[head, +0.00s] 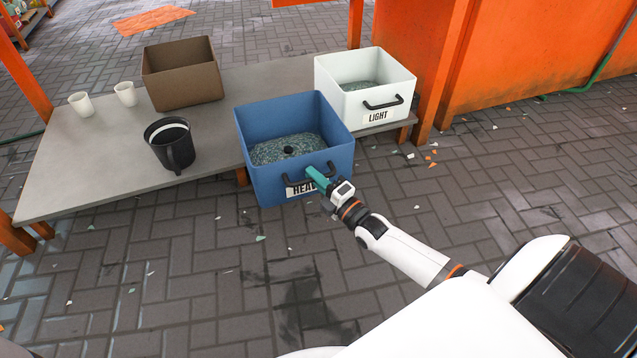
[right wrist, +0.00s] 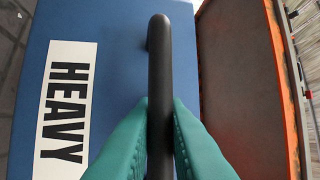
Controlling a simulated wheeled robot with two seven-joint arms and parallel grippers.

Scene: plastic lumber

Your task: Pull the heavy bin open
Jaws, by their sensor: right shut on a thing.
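The blue heavy bin (head: 264,179) sits at the front edge of the grey shelf and juts out past it toward me. Its white label reading HEAVY (right wrist: 66,100) shows whole in the right wrist view and is partly covered in the head view. My right gripper (head: 318,178), with teal fingers, is shut on the bin's black handle (right wrist: 159,60), one finger on each side of the bar. My left gripper is not in view.
A white bin labelled LIGHT (head: 342,98) stands to the right. A brown box (head: 183,89), a black mug-like pot (head: 173,150) and two white cups (head: 125,94) are on the shelf (head: 75,165). Orange posts frame it. The brick floor (head: 220,290) in front is clear except for small scraps.

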